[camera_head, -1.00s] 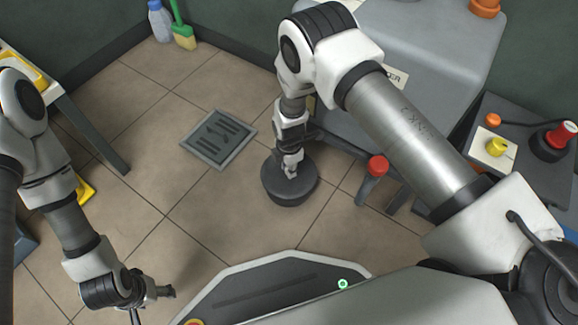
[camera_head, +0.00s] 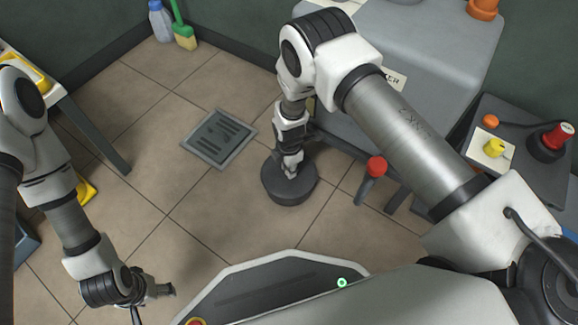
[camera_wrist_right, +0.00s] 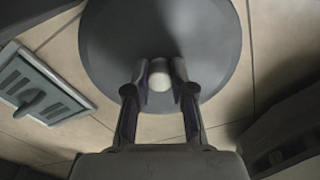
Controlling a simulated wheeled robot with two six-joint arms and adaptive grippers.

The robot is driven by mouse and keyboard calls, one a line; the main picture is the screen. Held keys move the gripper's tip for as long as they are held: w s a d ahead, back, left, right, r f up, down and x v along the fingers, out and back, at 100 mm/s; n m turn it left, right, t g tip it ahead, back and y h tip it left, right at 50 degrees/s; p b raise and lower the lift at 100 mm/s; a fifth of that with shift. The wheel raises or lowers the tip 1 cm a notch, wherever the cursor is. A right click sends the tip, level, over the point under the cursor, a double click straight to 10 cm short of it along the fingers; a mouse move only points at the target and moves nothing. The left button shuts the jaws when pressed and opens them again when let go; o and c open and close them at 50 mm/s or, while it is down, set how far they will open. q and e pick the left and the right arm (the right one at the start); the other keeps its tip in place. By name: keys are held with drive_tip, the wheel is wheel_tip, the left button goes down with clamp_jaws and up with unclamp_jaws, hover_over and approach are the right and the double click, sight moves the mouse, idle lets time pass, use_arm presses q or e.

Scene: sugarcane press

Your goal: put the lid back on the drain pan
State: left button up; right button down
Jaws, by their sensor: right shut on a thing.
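The dark grey round lid (camera_wrist_right: 215,35) fills the top of the right wrist view, with a pale knob (camera_wrist_right: 159,80) at its middle. My right gripper (camera_wrist_right: 160,75) is shut on this knob. In the head view my right gripper (camera_head: 290,171) points down onto the dark round drain pan (camera_head: 289,197) on the floor. The lid appears to lie over the top of the pan; I cannot tell whether it is fully seated. My left gripper (camera_head: 168,290) hangs at the lower left, away from the pan, and its fingers are too small to read.
A floor drain grate (camera_head: 219,138) lies left of the pan. A grey machine cabinet (camera_head: 425,50) stands behind, and a red-topped post (camera_head: 374,172) is to the right. A control box (camera_head: 515,140) is further right.

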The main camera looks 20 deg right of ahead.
idle(0.3)
drive_tip(key=c, duration=0.9)
unclamp_jaws()
drive_tip(key=shift+o, duration=0.3)
drive_tip(key=o, duration=0.4)
wheel_tip(320, 180, up, 7)
drive_tip(key=p, duration=0.8)
